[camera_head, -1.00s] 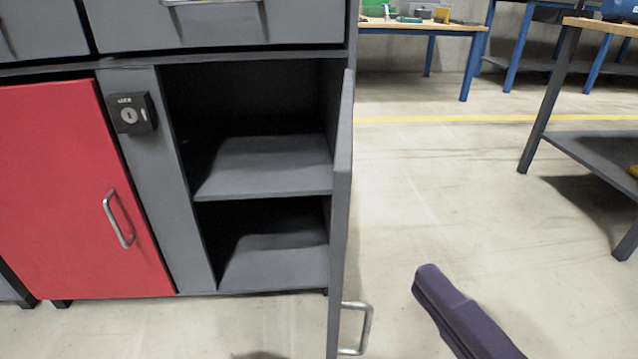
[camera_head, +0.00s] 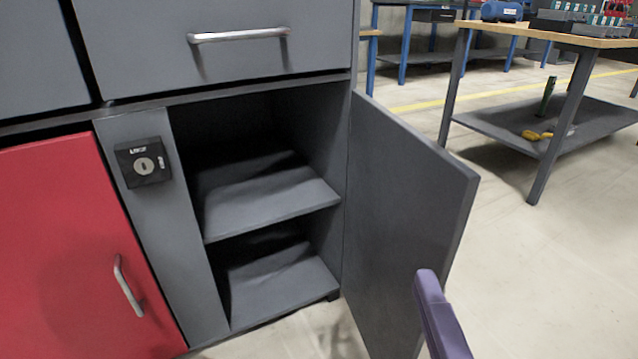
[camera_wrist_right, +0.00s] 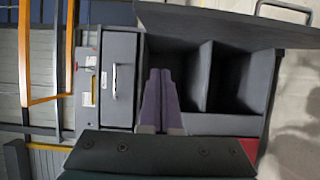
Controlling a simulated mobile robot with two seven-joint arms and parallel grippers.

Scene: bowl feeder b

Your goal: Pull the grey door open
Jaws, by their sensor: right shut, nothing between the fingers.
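The grey door (camera_head: 400,190) stands wide open on the right side of the cabinet (camera_head: 225,325), with its inner face showing in the head view. Its handle is hidden there. In the right wrist view the grey door (camera_wrist_right: 220,25) spans the top, and its metal handle (camera_wrist_right: 285,9) shows at the upper right. My right gripper (camera_head: 428,280) has purple fingers, pressed together and empty, overlapping the door's lower free edge in the head view. I cannot tell whether they touch it. The fingers (camera_wrist_right: 160,85) also show in the right wrist view. My left gripper is not in view.
The open compartment has two empty shelf levels (camera_head: 280,205). A red door (camera_head: 75,250) and a lock (camera_head: 143,163) are on its left, and a drawer with a handle (camera_head: 238,35) is above. A workbench (camera_head: 560,38) stands at the back right. The floor between is clear.

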